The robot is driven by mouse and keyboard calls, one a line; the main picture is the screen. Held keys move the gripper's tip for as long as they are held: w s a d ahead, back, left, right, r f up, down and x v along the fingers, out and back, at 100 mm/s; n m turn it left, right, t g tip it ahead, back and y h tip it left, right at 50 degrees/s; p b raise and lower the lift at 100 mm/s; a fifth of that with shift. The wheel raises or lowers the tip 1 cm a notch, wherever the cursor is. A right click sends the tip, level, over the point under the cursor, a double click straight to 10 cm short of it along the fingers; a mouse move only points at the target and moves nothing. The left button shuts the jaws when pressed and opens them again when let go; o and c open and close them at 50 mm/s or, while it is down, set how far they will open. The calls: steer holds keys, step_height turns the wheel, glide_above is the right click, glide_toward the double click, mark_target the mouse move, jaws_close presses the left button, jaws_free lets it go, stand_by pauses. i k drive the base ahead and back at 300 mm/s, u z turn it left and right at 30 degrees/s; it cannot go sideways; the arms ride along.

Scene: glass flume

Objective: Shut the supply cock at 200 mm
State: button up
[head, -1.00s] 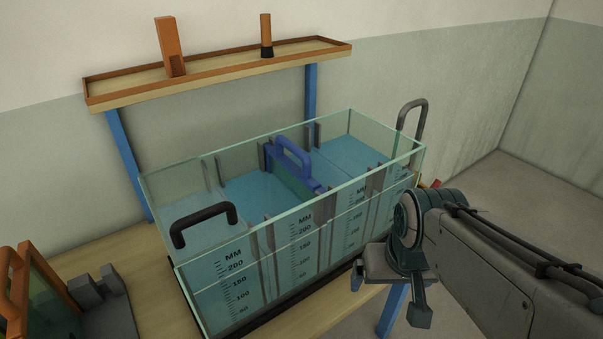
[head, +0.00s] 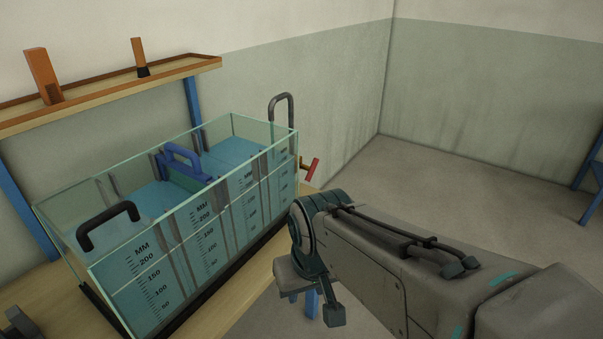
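The glass flume (head: 160,155) stands on the wooden bench, with blue water in its compartments. MM scales (head: 147,258) on its front pane carry a 200 mark; I cannot read the water level against them exactly. The supply cock, a brass fitting with a red lever (head: 313,169), sticks out at the flume's right end. Its lever slants up to the right; I cannot tell from this how far the cock is open. My gripper (head: 308,302) is in front of the bench, below and apart from the cock.
A blue-handled gate (head: 185,165) stands across the flume's middle. A black handle (head: 108,222) and a grey handle (head: 283,108) rise near its ends. A shelf (head: 110,90) holds two orange-brown items. Open floor (head: 450,190) lies right of the bench.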

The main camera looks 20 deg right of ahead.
mark_target(311, 168)
steer(key=u, duration=0.05)
steer(key=k, duration=0.8)
steer(key=z, duration=1)
steer(key=i, duration=1.2)
steer(key=u, duration=0.6)
steer(key=i, duration=0.4)
steer(key=u, duration=0.35)
